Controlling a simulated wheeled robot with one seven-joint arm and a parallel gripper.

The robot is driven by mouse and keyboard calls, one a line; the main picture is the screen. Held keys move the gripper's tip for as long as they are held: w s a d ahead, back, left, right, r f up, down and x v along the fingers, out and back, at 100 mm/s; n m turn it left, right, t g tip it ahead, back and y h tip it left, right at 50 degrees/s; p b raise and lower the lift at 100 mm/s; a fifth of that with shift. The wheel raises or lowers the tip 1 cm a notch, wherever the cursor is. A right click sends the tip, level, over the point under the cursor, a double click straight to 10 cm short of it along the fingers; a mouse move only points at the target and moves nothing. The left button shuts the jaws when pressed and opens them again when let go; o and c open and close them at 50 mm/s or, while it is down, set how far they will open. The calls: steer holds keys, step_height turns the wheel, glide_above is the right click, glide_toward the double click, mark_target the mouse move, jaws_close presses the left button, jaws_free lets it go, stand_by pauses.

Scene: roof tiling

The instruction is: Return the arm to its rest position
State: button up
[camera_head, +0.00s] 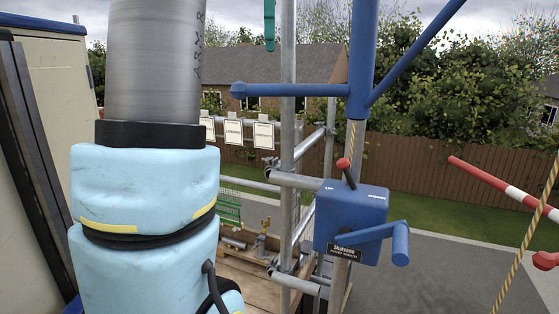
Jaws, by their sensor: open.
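My arm (145,195) fills the left of the head view. Its upper part is a grey tube marked with dark lettering, with a black collar below it. Under the collar are light blue padded covers with yellow strips and a dark strap. The arm runs from the top edge down to the bottom edge. A black cable loops at its lower right. My gripper is out of view, so its pose and anything near it are hidden.
A blue winch box (345,215) with a crank handle stands right of my arm beside a scaffold pole (288,120). A wooden deck (252,268) with items on it lies lower centre. A rope (530,235) and red-and-white bar (500,185) are at right. Open paving lies beyond.

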step_height(320, 180, down, 23)
steer(key=w+a+n+t, duration=0.2)
steer(key=n, duration=0.7)
steer(key=s+a+f+n+t, duration=0.1)
steer(key=s+f+n, duration=0.2)
steer(key=f, duration=0.5)
steer(key=s+a+f+n+t+b, duration=0.1)
steer(key=s+f+n, duration=0.3)
steer(key=f, duration=0.5)
steer(key=shift+s+a+f+n+b, duration=0.3)
steer(key=shift+s+a, duration=0.15)
steer(key=shift+s, duration=0.45)
